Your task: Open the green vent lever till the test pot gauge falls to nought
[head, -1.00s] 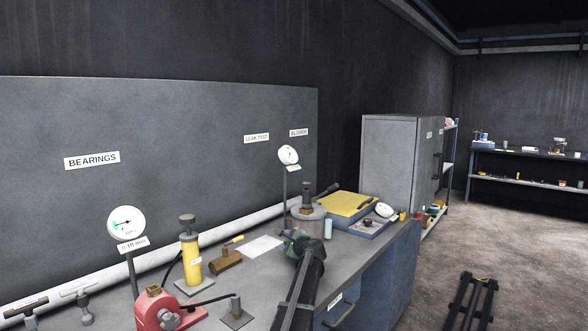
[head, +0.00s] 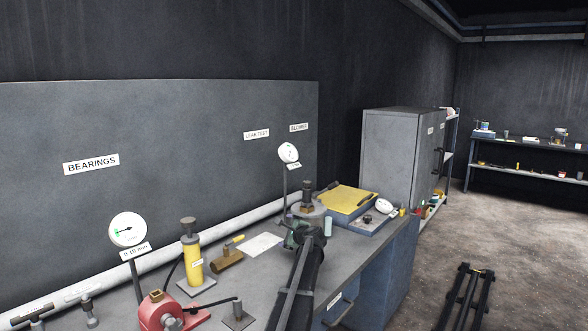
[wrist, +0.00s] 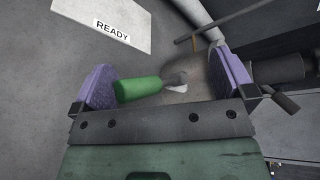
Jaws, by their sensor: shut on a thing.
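The green vent lever (wrist: 138,89) lies between the purple pads of my gripper (wrist: 166,86) in the wrist view. It points from the left pad toward the grey test pot (wrist: 198,72), and I take the jaws as shut on it. In the head view my gripper (head: 303,236) is at the near side of the test pot (head: 310,207) and hides its lower part and the lever.
A white READY card (wrist: 112,25) lies flat on the bench left of the pot. A yellow cylinder (head: 192,262), a brass piece (head: 226,261) and a red tool (head: 160,312) stand further left. A yellow pad (head: 347,199) lies to the right.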

